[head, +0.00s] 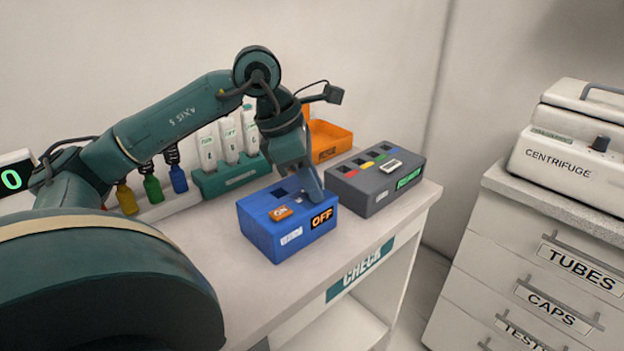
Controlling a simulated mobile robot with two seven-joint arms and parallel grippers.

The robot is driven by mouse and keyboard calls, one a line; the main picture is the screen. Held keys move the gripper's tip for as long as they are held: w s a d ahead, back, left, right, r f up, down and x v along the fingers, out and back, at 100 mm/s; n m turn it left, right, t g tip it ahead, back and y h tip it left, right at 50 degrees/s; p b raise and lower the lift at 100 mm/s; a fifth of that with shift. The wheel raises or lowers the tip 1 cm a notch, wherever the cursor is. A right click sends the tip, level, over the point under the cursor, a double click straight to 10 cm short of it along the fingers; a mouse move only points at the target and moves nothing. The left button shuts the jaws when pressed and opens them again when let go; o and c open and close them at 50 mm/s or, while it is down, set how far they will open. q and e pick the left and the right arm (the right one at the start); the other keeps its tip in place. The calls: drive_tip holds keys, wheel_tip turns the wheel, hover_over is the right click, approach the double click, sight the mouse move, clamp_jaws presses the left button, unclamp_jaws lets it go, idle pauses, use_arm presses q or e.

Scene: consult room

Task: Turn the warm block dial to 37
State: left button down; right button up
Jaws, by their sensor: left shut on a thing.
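The warm block appears to be the blue box (265,238) on the white counter. Its front display (321,218) reads OFF in orange. A small orange switch (280,212) and dark wells (280,193) are on its top. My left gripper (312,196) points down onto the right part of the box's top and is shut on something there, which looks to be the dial. The fingers hide the dial, so I cannot read its setting. My right gripper is not in view.
A grey box (368,200) with coloured slots and a green display stands close on the right. Behind are a green rack (232,178) of white bottles and an orange bin (330,140). The counter (225,262) is clear in front. A centrifuge (570,150) stands on drawers at right.

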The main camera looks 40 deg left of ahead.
use_arm(q)
drive_tip(key=shift+w+r+m+g+p, duration=0.1)
drive_tip(key=shift+m+g+p, duration=0.2)
drive_tip(key=shift+m, duration=0.6)
drive_tip(key=shift+m+h, duration=0.3)
drive_tip(key=shift+m, duration=0.2)
drive_tip(key=shift+a+m+g+p, duration=0.1)
drive_tip(key=shift+m+g+p, duration=0.4)
drive_tip(key=shift+m, duration=0.3)
drive_tip(key=shift+w+m+g+h+p, duration=0.1)
drive_tip(key=shift+m+g+h+p, duration=0.25)
drive_tip(key=shift+m, duration=0.75)
drive_tip(key=shift+m+g, duration=0.25)
drive_tip(key=shift+m, duration=0.35)
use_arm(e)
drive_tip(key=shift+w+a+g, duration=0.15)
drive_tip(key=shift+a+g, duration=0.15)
use_arm(q)
drive_tip(key=shift+p, duration=0.3)
drive_tip(key=c, duration=1.3)
unclamp_jaws()
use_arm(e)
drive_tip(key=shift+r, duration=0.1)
use_arm(q)
drive_tip(key=shift+o, duration=0.2)
